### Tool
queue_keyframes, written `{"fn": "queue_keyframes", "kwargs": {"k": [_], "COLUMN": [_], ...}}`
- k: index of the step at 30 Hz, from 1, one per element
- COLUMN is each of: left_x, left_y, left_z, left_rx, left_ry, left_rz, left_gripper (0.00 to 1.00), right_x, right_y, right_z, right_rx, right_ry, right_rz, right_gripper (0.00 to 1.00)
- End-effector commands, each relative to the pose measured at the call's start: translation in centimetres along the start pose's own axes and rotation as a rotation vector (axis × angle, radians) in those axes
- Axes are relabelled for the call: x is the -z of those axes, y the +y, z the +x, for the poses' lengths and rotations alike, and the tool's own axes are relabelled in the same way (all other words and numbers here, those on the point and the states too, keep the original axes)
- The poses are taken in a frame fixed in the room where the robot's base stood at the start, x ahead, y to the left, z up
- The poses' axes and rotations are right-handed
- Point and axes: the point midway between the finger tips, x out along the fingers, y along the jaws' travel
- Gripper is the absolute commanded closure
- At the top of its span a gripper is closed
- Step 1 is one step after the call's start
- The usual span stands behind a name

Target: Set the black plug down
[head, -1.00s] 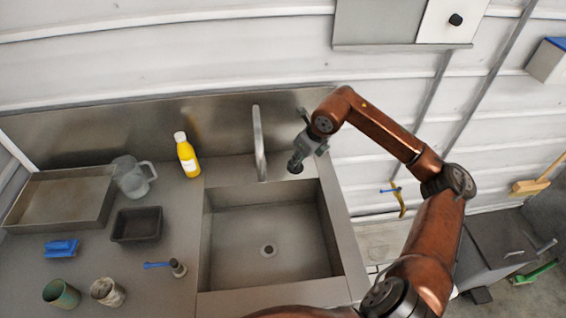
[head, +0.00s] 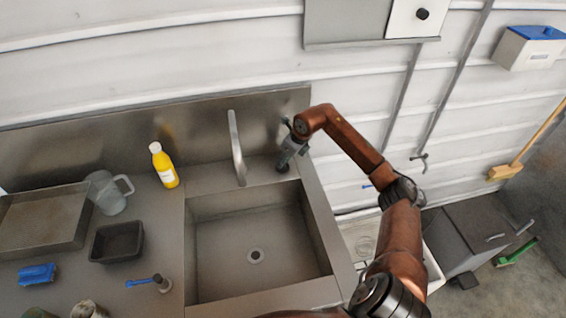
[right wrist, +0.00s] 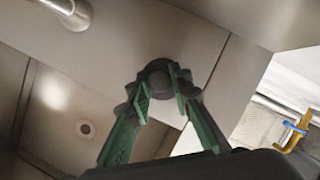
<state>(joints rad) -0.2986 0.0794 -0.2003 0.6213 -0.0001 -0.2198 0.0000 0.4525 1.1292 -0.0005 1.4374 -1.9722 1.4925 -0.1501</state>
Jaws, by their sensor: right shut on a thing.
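The black plug (right wrist: 158,78) is round and dark in the right wrist view, between the green-padded fingertips of my right gripper (right wrist: 160,97). The gripper is shut on it. In the head view the plug (head: 282,166) shows as a dark end below my right gripper (head: 287,155), over the steel ledge behind the sink's back right corner. I cannot tell whether it touches the ledge. My left gripper is not in view.
The steel sink (head: 313,228) is empty, with a drain in its floor. The tap (head: 236,150) stands left of my gripper. The ledge between tap and gripper is clear.

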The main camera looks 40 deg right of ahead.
Motion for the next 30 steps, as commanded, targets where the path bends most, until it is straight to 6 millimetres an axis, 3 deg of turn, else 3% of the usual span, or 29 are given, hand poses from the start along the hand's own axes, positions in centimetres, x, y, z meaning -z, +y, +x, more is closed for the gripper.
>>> {"fn": "queue_keyframes", "kwargs": {"k": [11,12,19,30], "left_x": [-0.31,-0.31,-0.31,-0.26], "left_y": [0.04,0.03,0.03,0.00], "left_z": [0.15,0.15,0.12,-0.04], "left_rx": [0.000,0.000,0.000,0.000], "left_ry": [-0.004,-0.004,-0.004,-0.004], "left_rz": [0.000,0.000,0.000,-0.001], "left_gripper": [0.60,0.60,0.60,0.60], "right_x": [0.27,0.28,0.26,0.14], "right_y": [-0.04,-0.04,-0.03,-0.10], "right_z": [0.74,0.76,0.72,0.09], "right_rx": [0.002,0.002,0.002,0.003], "right_ry": [-0.002,-0.002,-0.002,-0.003], "right_rz": [-0.001,-0.001,0.000,-0.001], "right_gripper": [1.00,0.80,0.64,0.63]}}
